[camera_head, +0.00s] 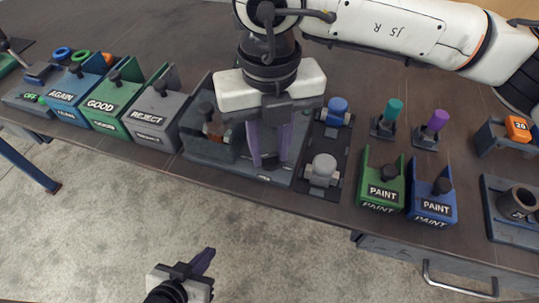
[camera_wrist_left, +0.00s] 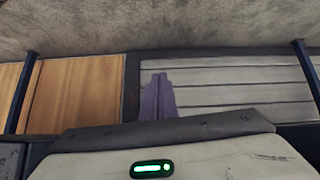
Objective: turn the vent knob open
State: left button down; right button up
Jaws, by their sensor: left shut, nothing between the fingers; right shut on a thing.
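A dark panel (camera_head: 345,148) on the bench carries a blue knob (camera_head: 337,108) at its far end and a light grey knob (camera_head: 323,166) at its near end. No label shows which is the vent knob. My right gripper (camera_head: 270,158) reaches down into the grey fixture (camera_head: 285,175) just left of the panel, apart from both knobs. Its purple fingers are shut on a grey pipe-like piece, mostly hidden by the gripper. My left gripper (camera_head: 208,254) is shut and empty, in front of the bench above the floor. Its purple fingers also show in the left wrist view (camera_wrist_left: 158,97).
Left of the fixture stand the grey REJECT bin (camera_head: 152,116), green GOOD bin (camera_head: 113,104) and blue AGAIN bin (camera_head: 72,93). Right of the panel are green (camera_head: 381,194) and blue (camera_head: 431,205) PAINT holders, with teal (camera_head: 393,110) and purple (camera_head: 437,121) handles behind them.

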jog(key=shift+f+n+b, duration=0.15)
jog(key=shift+n+b, duration=0.6)
jog(key=shift+n, duration=0.15)
jog(key=n+b, duration=0.2)
jog(key=shift+n, duration=0.4)
jog(key=n+b, duration=0.1)
jog(key=n, duration=0.1)
jog(key=shift+n+b, duration=0.65)
jog(key=shift+n, duration=0.45)
jog(key=shift+r+n+b, duration=0.2)
jog(key=shift+n+b, duration=0.2)
jog(key=shift+n, duration=0.8)
jog(key=o, duration=1)
jog(key=shift+o, duration=0.2)
